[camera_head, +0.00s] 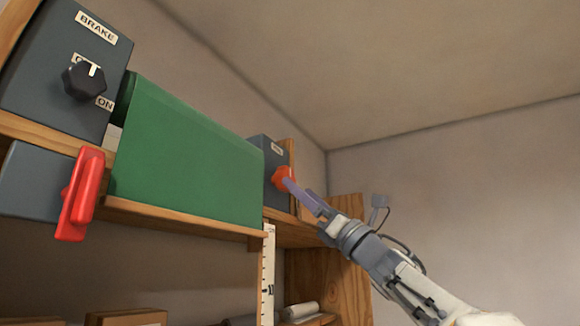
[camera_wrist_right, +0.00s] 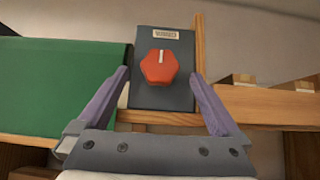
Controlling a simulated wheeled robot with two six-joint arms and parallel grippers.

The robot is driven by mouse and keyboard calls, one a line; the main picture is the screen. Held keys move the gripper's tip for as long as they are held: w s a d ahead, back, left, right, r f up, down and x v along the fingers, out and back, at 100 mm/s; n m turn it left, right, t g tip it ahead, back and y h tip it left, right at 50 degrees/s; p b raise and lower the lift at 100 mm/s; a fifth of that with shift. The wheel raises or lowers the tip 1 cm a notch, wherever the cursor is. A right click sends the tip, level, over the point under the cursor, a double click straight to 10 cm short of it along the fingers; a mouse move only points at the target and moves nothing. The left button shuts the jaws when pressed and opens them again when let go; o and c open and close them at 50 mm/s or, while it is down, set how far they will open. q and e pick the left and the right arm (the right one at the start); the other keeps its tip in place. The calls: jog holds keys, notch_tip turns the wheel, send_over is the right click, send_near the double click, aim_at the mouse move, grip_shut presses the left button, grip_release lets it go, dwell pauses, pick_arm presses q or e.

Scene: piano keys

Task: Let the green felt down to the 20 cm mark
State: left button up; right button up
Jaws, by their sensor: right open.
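The green felt (camera_head: 185,150) hangs as a broad sheet above a wooden rail; its lower edge is near the rail. It also shows at left in the right wrist view (camera_wrist_right: 60,85). A white ruler (camera_head: 268,270) hangs below the rail's right end, its numbers too small to read. A grey box with a red six-sided knob (camera_head: 282,178) stands right of the felt; the knob's white mark points up in the wrist view (camera_wrist_right: 159,70). My right gripper (camera_head: 290,184) is open, its fingers to either side of the knob and pointing at it. My left gripper is out of view.
At left, a grey box labelled BRAKE (camera_head: 60,50) has a black knob (camera_head: 84,80) with its white mark toward the upper label, above ON. A red handle (camera_head: 80,195) sits on a lower grey box. Boxes (camera_head: 125,318) stand below the rail. The right side is free.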

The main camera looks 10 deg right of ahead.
aim_at(283, 172)
jog(key=p+x, duration=0.3)
jog(key=x, duration=0.2)
jog(key=shift+p, duration=0.3)
jog(key=c, duration=1.3)
